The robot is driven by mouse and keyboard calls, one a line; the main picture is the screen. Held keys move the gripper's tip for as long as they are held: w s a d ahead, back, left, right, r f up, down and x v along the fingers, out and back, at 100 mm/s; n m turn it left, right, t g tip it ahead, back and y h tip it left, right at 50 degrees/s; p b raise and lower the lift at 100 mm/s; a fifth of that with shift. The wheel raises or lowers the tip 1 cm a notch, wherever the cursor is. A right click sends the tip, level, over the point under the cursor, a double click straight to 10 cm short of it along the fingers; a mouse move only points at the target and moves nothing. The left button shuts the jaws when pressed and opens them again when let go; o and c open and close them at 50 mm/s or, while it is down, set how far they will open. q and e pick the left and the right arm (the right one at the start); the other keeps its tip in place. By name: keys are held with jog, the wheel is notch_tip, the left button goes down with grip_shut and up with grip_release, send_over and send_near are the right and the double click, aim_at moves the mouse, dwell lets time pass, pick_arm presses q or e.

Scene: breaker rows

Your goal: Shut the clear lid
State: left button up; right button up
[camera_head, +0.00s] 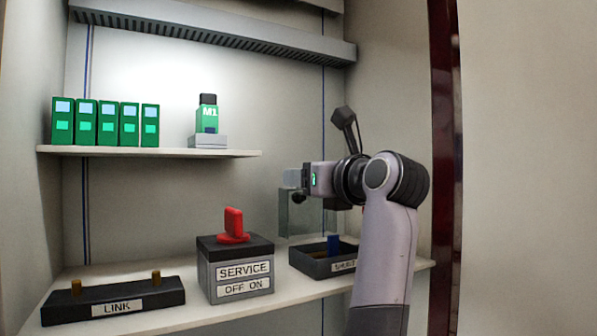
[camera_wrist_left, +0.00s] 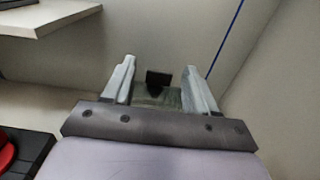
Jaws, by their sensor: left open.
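The clear lid (camera_head: 299,220) stands upright at the back of a low black tray (camera_head: 316,262) on the lower shelf. In the left wrist view the lid (camera_wrist_left: 158,97) shows as a greenish see-through panel with a dark tab (camera_wrist_left: 158,78) at its top. My left gripper (camera_head: 292,179) is at the lid's top edge in the head view. In the wrist view its two pale fingers (camera_wrist_left: 160,84) are spread, with the tab and panel seen between them. I cannot tell whether they touch the lid. My arm hides the tray's right end. My right gripper is not in view.
A grey SERVICE box (camera_head: 235,268) with a red handle (camera_head: 233,225) stands left of the tray. A black LINK block (camera_head: 113,300) is farther left. The upper shelf (camera_head: 150,152) holds green modules (camera_head: 105,122) and an M1 unit (camera_head: 208,122). A cabinet wall is at right.

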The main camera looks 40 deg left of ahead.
pick_arm(q)
jog(key=shift+p+x, duration=0.35)
jog(key=shift+x, duration=1.65)
